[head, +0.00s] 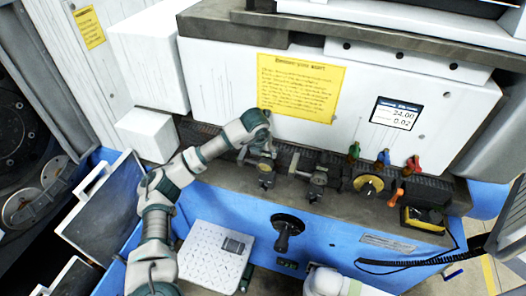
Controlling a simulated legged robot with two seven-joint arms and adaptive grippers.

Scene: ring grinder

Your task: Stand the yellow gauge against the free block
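A yellow and black boxy device (424,219) lies on the right end of the machine's grey ledge, with a dark coiled cable near it; it is the likeliest yellow gauge. My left gripper (263,165) is over the ledge at centre, below the yellow sign. It overlaps a small metal fixture there, and I cannot tell whether its fingers touch it or are open. A second metal fixture or block (316,181) stands on the ledge just to the right, apart from the gripper. I cannot tell which is the free block.
A round black and gold knob (369,186) and several coloured handles (383,158) stand between the fixtures and the yellow device. A black handwheel (287,228) projects from the blue front. A white panel (213,255) lies below. A digital display (396,114) is on the white housing.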

